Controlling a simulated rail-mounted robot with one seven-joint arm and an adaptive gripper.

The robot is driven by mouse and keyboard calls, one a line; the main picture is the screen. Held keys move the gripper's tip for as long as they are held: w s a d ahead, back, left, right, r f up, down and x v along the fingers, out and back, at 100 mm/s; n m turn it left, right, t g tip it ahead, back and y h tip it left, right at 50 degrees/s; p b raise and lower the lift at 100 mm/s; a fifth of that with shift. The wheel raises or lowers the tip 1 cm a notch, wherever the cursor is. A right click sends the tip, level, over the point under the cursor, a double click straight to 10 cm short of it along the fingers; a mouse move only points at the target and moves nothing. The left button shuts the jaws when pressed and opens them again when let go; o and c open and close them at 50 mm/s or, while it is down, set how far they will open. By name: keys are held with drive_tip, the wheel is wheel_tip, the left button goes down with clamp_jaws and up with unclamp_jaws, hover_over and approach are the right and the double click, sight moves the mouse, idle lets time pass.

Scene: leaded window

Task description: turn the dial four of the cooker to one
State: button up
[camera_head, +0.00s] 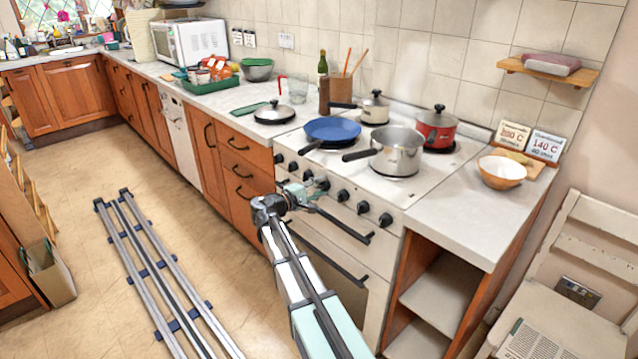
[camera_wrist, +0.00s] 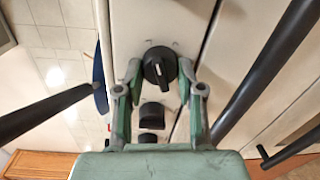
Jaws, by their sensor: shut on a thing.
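The cooker (camera_head: 330,222) has a row of black dials along its front panel. My gripper (camera_head: 314,185) is at this row, left of the three rightmost dials. In the wrist view, my gripper (camera_wrist: 160,73) has its two green fingers on either side of a round black dial (camera_wrist: 158,64), shut on it. The dial's raised grip bar carries a pale line that runs nearly up and down in the picture. The scale marks around it are too small to read. I cannot tell its number in the row for certain.
Other dials (camera_wrist: 154,109) sit close beside the held one. Oven handles (camera_head: 340,220) stick out below the panel. A blue frying pan (camera_head: 333,130), a steel saucepan (camera_head: 398,152) and a red pot (camera_head: 436,127) stand on the hob. The frying pan's and saucepan's handles point towards the front.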

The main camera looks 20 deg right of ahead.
drive_tip(key=shift+w+r+n+p, duration=0.1)
drive_tip(key=shift+n+p, duration=0.25)
drive_tip(key=shift+n, duration=0.25)
drive_tip(key=o, duration=1.1)
drive_tip(key=shift+d, duration=0.1)
drive_tip(key=shift+o, duration=0.2)
drive_tip(key=v, duration=1.2)
